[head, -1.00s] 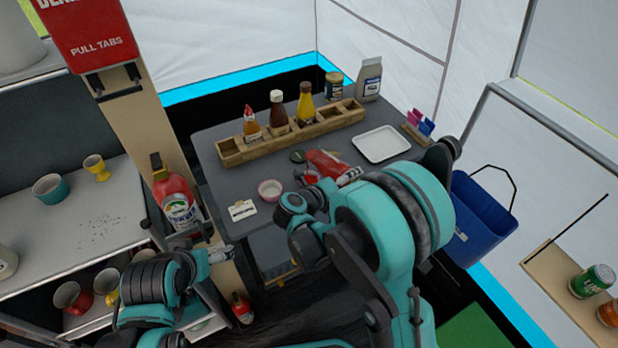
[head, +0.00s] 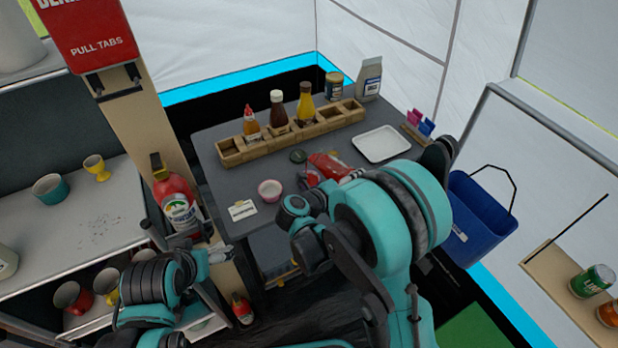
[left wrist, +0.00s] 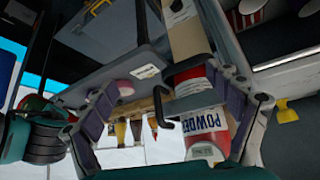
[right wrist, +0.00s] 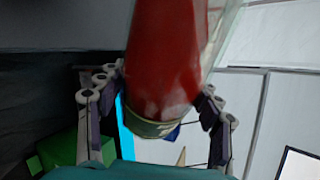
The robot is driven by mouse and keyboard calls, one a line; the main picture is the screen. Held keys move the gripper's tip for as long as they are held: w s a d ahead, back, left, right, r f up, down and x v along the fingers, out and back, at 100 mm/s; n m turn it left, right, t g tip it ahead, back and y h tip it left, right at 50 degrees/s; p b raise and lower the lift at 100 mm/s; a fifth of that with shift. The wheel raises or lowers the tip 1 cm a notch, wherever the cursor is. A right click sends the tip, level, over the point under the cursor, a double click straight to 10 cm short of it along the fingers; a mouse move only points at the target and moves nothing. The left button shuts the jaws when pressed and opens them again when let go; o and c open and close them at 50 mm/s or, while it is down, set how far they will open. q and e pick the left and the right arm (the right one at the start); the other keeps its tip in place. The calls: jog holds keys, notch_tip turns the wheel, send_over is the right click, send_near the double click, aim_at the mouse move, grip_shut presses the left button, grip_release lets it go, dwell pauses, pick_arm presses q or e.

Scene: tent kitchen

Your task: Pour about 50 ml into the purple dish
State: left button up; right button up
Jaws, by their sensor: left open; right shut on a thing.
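The purple dish (head: 270,190) is a small pinkish bowl with a pale inside, upright near the table's front-left edge. It also shows in the left wrist view (left wrist: 125,87). My right gripper (head: 318,186) is shut on a red bottle (head: 328,164), held tilted to the right of the dish. The red bottle (right wrist: 165,60) fills the middle of the right wrist view, between the fingers, with clear glass at its side. Its mouth and any stream are not clear. My left gripper (head: 222,255) is open and empty, low in front of the table.
A wooden rack (head: 290,133) with several sauce bottles stands behind, and a white tray (head: 381,144) right. A dark round lid (head: 298,156) and a small card (head: 242,210) lie on the table. A fire extinguisher (head: 178,205) hangs left, near my left gripper. A blue bin (head: 480,215) hangs right.

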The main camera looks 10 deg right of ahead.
aim_at(335, 173)
jog(key=shift+w+a+r+m+y, duration=0.25)
jog(key=shift+r+m+y, duration=0.15)
jog(key=shift+m, duration=0.2)
jog(key=shift+w+a+r+m+t+y, duration=0.25)
jog(key=shift+a+m+t+y, duration=0.15)
jog(key=shift+m+t, duration=0.1)
jog(key=shift+w+a+r+m+t+y, duration=0.15)
jog(key=shift+w+a+m+t+y, duration=0.45)
jog(key=shift+a+m+y, duration=0.3)
jog(key=shift+w+a+m, duration=0.35)
jog(key=shift+m, duration=0.05)
